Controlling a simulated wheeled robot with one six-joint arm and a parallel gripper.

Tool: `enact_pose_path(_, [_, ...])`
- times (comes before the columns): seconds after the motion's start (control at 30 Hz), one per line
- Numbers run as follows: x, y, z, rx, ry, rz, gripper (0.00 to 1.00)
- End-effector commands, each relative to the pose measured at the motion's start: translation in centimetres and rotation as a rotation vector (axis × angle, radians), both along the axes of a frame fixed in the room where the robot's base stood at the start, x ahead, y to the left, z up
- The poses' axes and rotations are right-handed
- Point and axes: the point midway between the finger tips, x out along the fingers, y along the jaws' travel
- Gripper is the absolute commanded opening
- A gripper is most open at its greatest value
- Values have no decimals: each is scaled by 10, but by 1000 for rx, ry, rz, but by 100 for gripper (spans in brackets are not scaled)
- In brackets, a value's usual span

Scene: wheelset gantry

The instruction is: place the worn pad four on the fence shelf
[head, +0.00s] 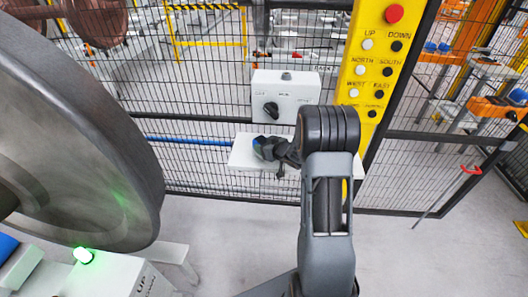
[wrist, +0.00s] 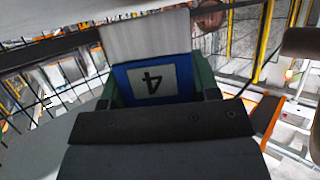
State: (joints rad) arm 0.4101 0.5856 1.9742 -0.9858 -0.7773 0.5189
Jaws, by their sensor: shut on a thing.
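The worn pad four (wrist: 152,80) is a blue block with a white label reading 4, seen upside down in the wrist view. My gripper (wrist: 157,90) is shut on it, with a green finger on each side. In the head view my gripper (head: 266,150) is at the white fence shelf (head: 241,156), over its left-middle part. The pad is mostly hidden there by my gripper and arm. I cannot tell whether the pad touches the shelf.
A white box with a black rotary switch (head: 286,96) is on the mesh fence just above the shelf. A yellow button panel (head: 376,75) stands to the right. A large grey wheel (head: 75,130) and a lit green lamp (head: 83,255) are at left. Shelf surface beside my gripper looks clear.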

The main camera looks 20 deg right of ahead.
Motion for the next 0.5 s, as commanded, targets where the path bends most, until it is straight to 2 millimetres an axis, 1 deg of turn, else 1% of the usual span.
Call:
enact_pose_path(0.03, [1, -2, -10, 0, -3, -3, 16])
enact_pose_path(0.07, [1, -4, -11, 0, -3, -4, 16])
enact_pose_path(0.3, [1, -5, -8, 0, -2, -4, 16])
enact_pose_path(0.47, [1, -5, -12, 0, -2, -4, 16])
enact_pose_path(0.5, [1, -4, -13, 0, 0, -4, 56])
